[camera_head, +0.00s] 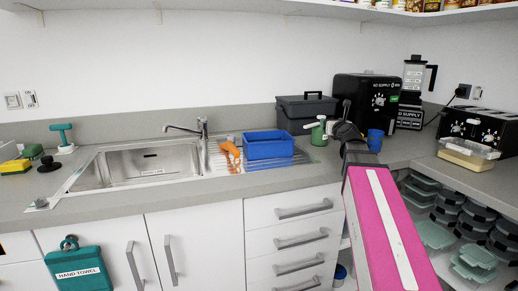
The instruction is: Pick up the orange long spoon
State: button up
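Orange items (231,153) lie on the sink's ribbed draining board, just left of the blue tub. They are small and overlap in this view, so I cannot tell the long spoon's outline apart. My gripper (346,112) is at the end of my pink arm, over the counter to the right of the blue tub and well apart from the orange items. It points away from me, and its dark fingers blend with the black appliance behind. I cannot see whether they are open or shut.
A blue tub (268,145) stands right of the orange items. A green bottle (319,133), a blue cup (374,140) and a black coffee machine (366,98) are near my gripper. The tap (202,126) rises behind the sink. The front counter strip is clear.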

aim_at(229, 146)
jog(key=j+u, duration=0.25)
jog(key=u, duration=0.15)
jog(key=j+u, duration=0.35)
jog(key=l, duration=0.05)
